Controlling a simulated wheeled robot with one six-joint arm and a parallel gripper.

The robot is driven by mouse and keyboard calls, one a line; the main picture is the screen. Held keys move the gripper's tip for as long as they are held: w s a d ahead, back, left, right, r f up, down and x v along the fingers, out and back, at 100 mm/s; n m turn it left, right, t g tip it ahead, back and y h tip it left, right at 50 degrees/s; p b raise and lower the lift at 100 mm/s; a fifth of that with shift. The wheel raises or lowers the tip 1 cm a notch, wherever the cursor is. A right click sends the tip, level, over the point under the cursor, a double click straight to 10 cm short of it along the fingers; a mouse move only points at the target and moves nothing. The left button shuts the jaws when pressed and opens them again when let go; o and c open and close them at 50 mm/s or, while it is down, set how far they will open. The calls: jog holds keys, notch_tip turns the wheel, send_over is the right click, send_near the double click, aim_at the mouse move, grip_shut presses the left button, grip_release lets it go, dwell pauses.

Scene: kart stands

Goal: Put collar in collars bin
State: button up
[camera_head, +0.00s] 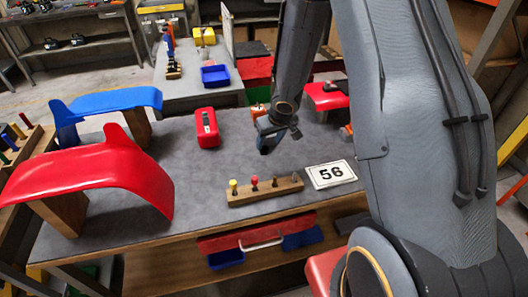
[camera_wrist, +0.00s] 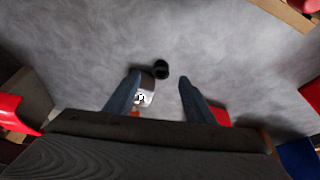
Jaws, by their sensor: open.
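My gripper (camera_head: 268,143) hangs low over the grey bench top in the head view. In the wrist view my gripper (camera_wrist: 159,77) has its two fingers spread apart. A small black ring, which looks like the collar (camera_wrist: 161,69), lies on the grey surface between and just beyond the fingertips. It does not appear gripped. I cannot make out the ring in the head view. A blue open bin (camera_head: 215,76) stands on the far bench. Two more blue bins, one at the left (camera_head: 227,258) and one at the right (camera_head: 302,238), are at the bench front. I cannot read which is for collars.
A wooden peg block (camera_head: 265,190) and a "56" plate (camera_head: 331,174) lie near the front edge. A red case (camera_head: 207,128) sits behind. Red (camera_head: 92,178) and blue (camera_head: 110,101) curved panels stand at left. An orange object (camera_head: 257,110) is behind my gripper.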

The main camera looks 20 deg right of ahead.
aim_at(265, 149)
jog(key=b+x, duration=0.2)
jog(key=x, duration=0.3)
jog(key=shift+w+a+f+b, duration=0.15)
jog(key=shift+a+f+b, duration=0.05)
jog(key=shift+f+b, duration=0.15)
jog(key=shift+r, duration=0.1)
jog(key=c, duration=1.2)
jog(key=shift+c, duration=0.2)
jog(key=shift+r, duration=0.15)
notch_tip(265, 149, up, 7)
jog(key=p, duration=0.8)
jog(key=shift+r, duration=0.2)
jog(key=shift+r+p, duration=0.45)
jog(key=shift+r, duration=0.65)
